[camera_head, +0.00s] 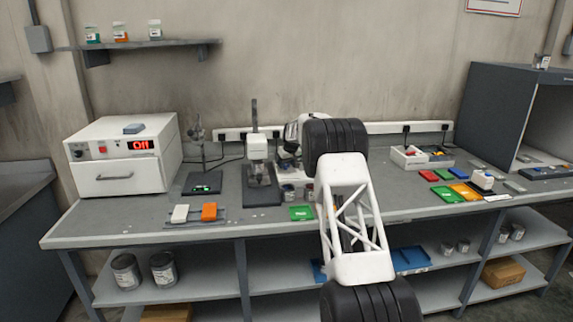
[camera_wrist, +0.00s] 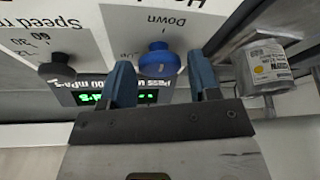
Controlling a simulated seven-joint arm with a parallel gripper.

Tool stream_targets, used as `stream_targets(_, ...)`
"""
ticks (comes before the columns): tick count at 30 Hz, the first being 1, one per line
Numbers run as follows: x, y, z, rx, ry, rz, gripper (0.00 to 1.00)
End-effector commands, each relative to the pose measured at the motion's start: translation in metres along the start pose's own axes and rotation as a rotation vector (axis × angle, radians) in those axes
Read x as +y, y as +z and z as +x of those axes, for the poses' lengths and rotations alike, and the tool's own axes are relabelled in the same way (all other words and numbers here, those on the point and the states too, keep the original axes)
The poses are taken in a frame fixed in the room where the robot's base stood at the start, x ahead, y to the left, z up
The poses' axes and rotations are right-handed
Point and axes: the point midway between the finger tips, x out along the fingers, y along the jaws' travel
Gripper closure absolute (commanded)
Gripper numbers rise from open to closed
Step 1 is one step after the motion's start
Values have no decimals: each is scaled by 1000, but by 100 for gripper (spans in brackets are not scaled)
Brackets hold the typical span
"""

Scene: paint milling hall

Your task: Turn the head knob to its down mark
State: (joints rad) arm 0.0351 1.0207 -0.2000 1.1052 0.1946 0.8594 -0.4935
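The head knob (camera_wrist: 160,62) is a round blue knob on a white panel in the wrist view. The panel appears upside down there, with the word Down printed above the knob and a partly hidden Up at its lower left. I cannot make out a pointer on the knob. My gripper (camera_wrist: 163,80) is open, with one blue finger on each side of the knob and a visible gap to each. I see no contact. In the head view, my arm hides the gripper and the knob.
A dark speed knob (camera_wrist: 57,70) sits left of the fingers, and a lit green display (camera_wrist: 90,98) lies below. A labelled metal can (camera_wrist: 263,66) stands close to the right finger. On the bench (camera_head: 130,220), a green tray (camera_head: 301,213) lies left of my arm.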

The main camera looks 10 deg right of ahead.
Motion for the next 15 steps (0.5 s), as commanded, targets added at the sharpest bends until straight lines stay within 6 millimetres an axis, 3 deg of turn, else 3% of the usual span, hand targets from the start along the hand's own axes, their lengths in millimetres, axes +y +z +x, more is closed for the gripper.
stream_targets(1, 0, 0, 0, 0, 0, 0, 52)
stream_targets(6, 0, 0, 0, 0, 0, 0, 78)
stream_targets(15, -1, 0, 0, -1, 21, 50, 79)
